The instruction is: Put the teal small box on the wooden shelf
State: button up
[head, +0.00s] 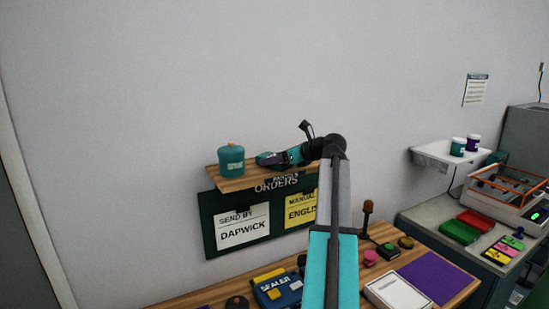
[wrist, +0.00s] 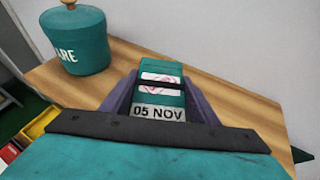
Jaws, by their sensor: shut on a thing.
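My gripper (wrist: 160,80) has purple fingers closed on both sides of the teal small box (wrist: 172,70), which has a white "05 NOV" label and a pinkish mark. The wooden shelf (wrist: 235,103) spreads beneath and around the box in the wrist view. I cannot tell whether the box touches the shelf. In the head view my gripper (head: 272,160) reaches in from the right, low over the wooden shelf (head: 236,184). The box is hard to tell apart from the gripper there.
A teal lidded jar (head: 231,161) stands on the shelf's left end, left of my gripper. A green orders board (head: 234,247) hangs below the shelf. A cluttered wooden bench (head: 430,245) is lower down. The shelf's right part looks bare in the wrist view.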

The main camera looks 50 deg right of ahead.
jog(key=shift+f, duration=0.15)
jog(key=o, duration=1.2)
jog(key=a+b+v, duration=0.1)
jog(key=b+v, duration=0.4)
jog(key=v, duration=0.7)
jog(key=shift+d, duration=0.45)
